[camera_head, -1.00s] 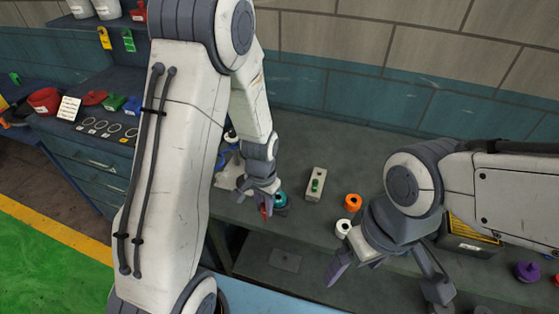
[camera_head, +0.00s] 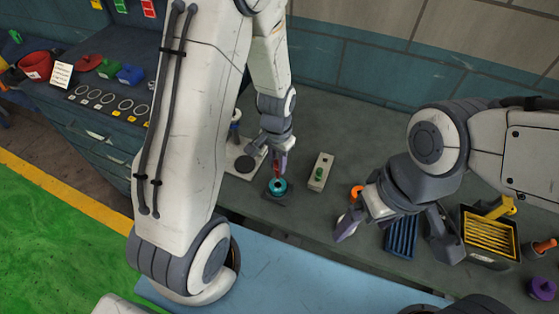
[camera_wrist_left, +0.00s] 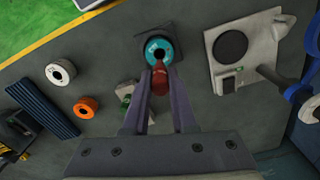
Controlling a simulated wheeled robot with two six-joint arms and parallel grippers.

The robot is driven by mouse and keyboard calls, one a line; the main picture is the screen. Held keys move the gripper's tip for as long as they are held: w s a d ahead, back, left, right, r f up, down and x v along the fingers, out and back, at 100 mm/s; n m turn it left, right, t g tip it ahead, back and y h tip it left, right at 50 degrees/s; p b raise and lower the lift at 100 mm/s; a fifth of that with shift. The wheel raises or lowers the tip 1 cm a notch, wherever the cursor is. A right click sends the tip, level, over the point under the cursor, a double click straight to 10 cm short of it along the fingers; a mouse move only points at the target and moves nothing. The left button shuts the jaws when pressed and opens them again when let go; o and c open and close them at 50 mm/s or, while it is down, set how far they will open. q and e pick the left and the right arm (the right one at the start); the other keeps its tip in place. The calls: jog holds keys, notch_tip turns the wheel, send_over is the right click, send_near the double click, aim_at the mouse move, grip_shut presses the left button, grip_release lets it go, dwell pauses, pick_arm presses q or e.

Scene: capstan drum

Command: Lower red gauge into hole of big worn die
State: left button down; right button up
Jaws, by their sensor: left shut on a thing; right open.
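The red gauge (camera_wrist_left: 159,80) is held between the fingertips of my left gripper (camera_wrist_left: 158,92), which is shut on it. In the head view the left gripper (camera_head: 279,160) and the gauge (camera_head: 276,167) are above the workbench, close to the teal ring-shaped die (camera_head: 276,187). The die (camera_wrist_left: 159,50) has a dark central hole and sits on a dark square base. In the left wrist view the gauge's end overlaps the die's near rim, beside the hole. I cannot tell the height between them. My right gripper (camera_head: 398,232) is open over the bench at the right.
A pale block with a green part (camera_head: 320,172) stands right of the die. An orange ring (camera_wrist_left: 87,107) and a white ring (camera_wrist_left: 60,72) lie nearby. A pale device with a black disc (camera_wrist_left: 231,47) is on the die's other side. A blue slotted tray (camera_head: 401,238) lies near the right gripper.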

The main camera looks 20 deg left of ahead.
aim_at(278, 174)
pick_arm(q)
jog(key=shift+d+f+b, duration=0.1)
jog(key=shift+f+b, duration=1.75)
jog(key=shift+f, duration=0.55)
jog(key=shift+f, duration=0.25)
jog(key=shift+f, duration=0.95)
dwell(3.3)
dwell(1.0)
